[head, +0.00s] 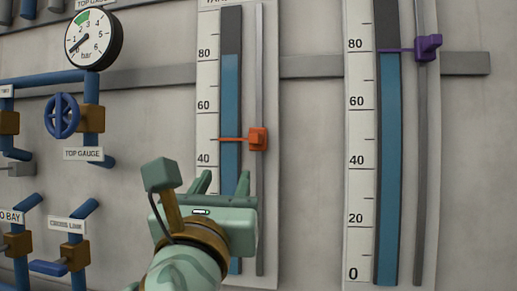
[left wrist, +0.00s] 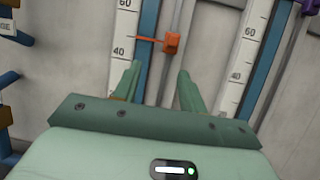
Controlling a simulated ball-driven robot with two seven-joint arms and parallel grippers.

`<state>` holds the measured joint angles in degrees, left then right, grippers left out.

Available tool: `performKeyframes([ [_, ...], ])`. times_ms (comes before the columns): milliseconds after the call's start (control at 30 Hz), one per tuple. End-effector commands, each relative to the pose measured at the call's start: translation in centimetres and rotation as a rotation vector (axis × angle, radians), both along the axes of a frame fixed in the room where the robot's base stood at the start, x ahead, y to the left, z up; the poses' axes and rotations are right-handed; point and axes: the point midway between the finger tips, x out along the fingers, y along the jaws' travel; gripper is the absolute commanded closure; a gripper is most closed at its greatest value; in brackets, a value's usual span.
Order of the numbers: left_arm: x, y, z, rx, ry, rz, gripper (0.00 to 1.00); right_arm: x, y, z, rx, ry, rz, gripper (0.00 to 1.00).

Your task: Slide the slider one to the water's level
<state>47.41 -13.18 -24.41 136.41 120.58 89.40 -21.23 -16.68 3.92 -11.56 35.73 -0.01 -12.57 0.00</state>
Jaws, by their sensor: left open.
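The orange slider (head: 258,139) sits on the rail of the left tank gauge (head: 208,110), its pointer between the 40 and 60 marks. The blue water column (head: 230,90) in that gauge tops out near 80, well above the pointer. The purple slider (head: 428,48) on the right gauge (head: 359,130) has its pointer at about the top of its water column (head: 389,170). My left gripper (head: 222,182) is open and empty, below the orange slider. In the left wrist view the orange slider (left wrist: 172,43) shows beyond the parted fingers (left wrist: 159,80). My right gripper is not in view.
Blue pipes with brown valve bodies and a blue handwheel (head: 61,116) stand on the wall to the left. A round pressure gauge (head: 93,39) is above them. A grey horizontal bar (head: 310,66) runs along the wall. The wall between the two gauges is otherwise bare.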

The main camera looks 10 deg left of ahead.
Motion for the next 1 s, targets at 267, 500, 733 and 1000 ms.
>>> performKeyframes([
  [267,1.8,-1.4,1.6,-0.014,0.016,-0.088,0.58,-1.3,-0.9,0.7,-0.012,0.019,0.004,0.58],
  [500,7.5,-1.3,4.2,-0.014,0.016,-0.085,0.58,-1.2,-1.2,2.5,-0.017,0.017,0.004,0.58],
  [733,12.1,-1.3,6.0,-0.015,0.016,-0.085,0.58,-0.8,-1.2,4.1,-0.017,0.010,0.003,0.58],
  [1000,14.4,-1.3,6.7,-0.016,0.014,-0.085,0.58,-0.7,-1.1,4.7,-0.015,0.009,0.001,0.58],
])
